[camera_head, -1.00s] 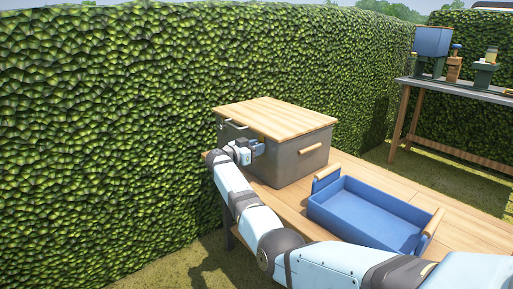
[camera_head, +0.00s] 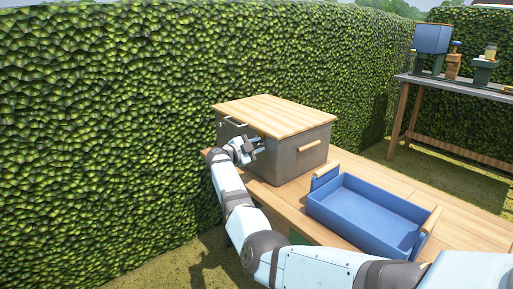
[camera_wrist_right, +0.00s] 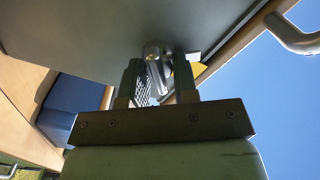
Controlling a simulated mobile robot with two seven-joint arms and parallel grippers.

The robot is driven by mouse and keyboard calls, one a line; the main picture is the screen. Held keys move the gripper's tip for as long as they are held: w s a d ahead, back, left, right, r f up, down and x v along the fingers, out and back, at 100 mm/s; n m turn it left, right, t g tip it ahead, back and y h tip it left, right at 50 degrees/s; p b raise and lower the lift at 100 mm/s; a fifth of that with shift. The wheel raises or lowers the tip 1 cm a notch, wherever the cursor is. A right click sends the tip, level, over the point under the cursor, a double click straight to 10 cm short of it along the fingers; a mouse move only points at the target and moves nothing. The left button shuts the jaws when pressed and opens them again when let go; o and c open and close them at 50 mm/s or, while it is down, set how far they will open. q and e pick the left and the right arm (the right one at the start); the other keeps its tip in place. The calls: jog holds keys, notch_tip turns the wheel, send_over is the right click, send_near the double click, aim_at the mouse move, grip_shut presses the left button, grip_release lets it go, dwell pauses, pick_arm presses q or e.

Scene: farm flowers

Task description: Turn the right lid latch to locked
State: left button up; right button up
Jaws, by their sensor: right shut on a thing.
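The grey box (camera_head: 284,160) with a wooden lid (camera_head: 273,115) stands on the wooden table. My right gripper (camera_head: 259,147) is at the box's front face, just below the lid, and hides the latch in the head view. In the right wrist view, the grey metal latch (camera_wrist_right: 153,54) sits on the box face close to the lid edge. The fingers of my right gripper (camera_wrist_right: 158,85) are on either side of it and shut on it. A yellow and white patch (camera_wrist_right: 198,66) shows beside the latch. My left gripper is not in view.
A metal lid handle (camera_head: 235,122) is left of my gripper. A blue tray (camera_head: 352,217) with wooden handles stands on the table (camera_head: 296,192) to the right of the box. A hedge (camera_head: 110,120) rises behind. A second table (camera_head: 460,88) with pots is at the back right.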

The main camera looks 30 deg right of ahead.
jog(key=shift+f+m+b, duration=0.2)
jog(key=shift+m+b, duration=0.1)
jog(key=shift+m, duration=1.1)
jog(key=m+b, duration=0.2)
jog(key=m, duration=0.1)
jog(key=shift+s+f, duration=0.1)
jog(key=shift+f, duration=0.05)
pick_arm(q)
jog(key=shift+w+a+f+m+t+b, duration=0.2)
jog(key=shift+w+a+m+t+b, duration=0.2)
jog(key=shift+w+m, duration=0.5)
pick_arm(e)
jog(key=shift+m, duration=0.9)
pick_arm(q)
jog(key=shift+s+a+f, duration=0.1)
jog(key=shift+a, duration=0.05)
pick_arm(e)
jog(key=o, duration=0.7)
